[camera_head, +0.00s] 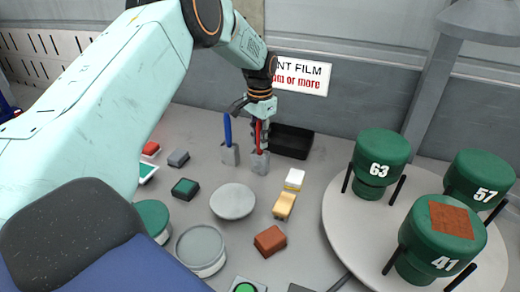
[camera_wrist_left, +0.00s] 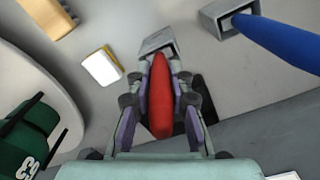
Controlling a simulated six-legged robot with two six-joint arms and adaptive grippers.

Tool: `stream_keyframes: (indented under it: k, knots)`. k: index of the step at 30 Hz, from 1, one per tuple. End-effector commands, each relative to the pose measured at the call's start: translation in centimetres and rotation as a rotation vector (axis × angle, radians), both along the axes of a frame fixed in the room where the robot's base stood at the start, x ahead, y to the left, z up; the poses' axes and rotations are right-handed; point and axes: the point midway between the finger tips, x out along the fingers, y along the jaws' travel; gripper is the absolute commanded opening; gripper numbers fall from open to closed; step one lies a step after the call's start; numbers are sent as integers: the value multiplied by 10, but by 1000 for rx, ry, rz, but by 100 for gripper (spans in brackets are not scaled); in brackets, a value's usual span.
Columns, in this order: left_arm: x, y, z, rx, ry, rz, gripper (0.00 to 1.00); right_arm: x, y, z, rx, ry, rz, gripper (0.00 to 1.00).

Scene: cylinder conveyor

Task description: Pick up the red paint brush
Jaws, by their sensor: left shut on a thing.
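The red paint brush (camera_head: 258,134) stands upright with its lower end in a small grey holder (camera_head: 260,163). In the left wrist view the red handle (camera_wrist_left: 160,98) lies between the two fingers of my left gripper (camera_wrist_left: 160,105), which are shut on it. In the head view my left gripper (camera_head: 261,125) reaches down from above around the brush's upper part. A blue brush (camera_head: 227,128) stands in its own grey holder (camera_head: 230,155) just left of it. My right gripper is not in view.
A black tray (camera_head: 291,141) lies right behind the red brush. A round white turntable (camera_head: 345,225) with green numbered cylinders is at the right.

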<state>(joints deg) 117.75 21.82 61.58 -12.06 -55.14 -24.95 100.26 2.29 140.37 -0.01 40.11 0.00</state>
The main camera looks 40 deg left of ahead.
Motion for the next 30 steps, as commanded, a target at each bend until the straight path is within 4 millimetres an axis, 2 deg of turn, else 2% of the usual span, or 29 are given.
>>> stream_keyframes:
  k: [3,16,20,27,30]
  knots:
    - [0,0,0,0,0,0,0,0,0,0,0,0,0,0]
    - [0,0,5,0,-2,0,0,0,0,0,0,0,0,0]
    - [1,0,24,0,-5,0,0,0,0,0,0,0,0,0]
    - [1,0,71,0,-4,0,0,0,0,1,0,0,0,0]
    - [1,0,86,0,-3,-1,0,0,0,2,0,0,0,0]
